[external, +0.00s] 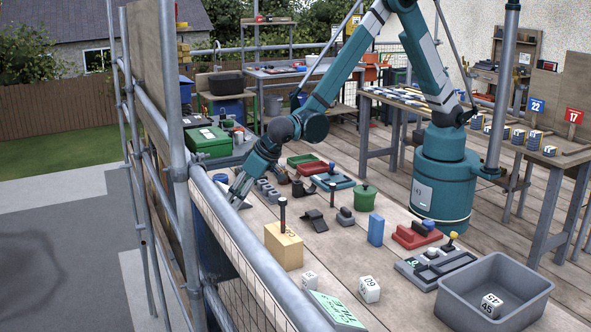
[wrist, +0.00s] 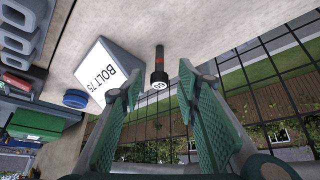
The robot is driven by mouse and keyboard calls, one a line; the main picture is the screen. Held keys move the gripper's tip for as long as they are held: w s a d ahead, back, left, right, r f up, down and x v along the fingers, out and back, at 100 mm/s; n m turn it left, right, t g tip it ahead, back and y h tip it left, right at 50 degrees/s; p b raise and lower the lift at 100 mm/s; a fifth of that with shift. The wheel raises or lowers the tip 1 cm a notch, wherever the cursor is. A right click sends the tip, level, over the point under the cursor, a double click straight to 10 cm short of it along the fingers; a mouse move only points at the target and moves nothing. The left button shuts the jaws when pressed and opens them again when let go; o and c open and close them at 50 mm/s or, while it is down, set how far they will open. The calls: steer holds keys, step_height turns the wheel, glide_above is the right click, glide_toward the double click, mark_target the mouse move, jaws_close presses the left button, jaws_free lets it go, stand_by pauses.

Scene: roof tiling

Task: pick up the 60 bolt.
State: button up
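In the wrist view a dark bolt (wrist: 159,62) with a red band and a black head points toward the camera. Its head carries a small white round label whose number is too small to read surely; it may be 60. My gripper (wrist: 157,88) is open and empty. Its two green finger pads stand either side of the bolt's head line, with the head just beyond the tips; I see no contact. In the external view my gripper (external: 239,193) is low at the scaffold side of the deck, and the bolt cannot be made out there.
A white block marked BOLT 75 (wrist: 107,75) is close to the left finger. A scaffold rail (external: 255,258) and mesh border the deck. A tan block (external: 284,248) with an upright black-headed pin, a white numbered cube (external: 369,289) and a grey bin (external: 525,294) stand nearer the camera.

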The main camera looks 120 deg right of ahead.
steer(key=shift+x, duration=1)
steer(key=c, duration=1)
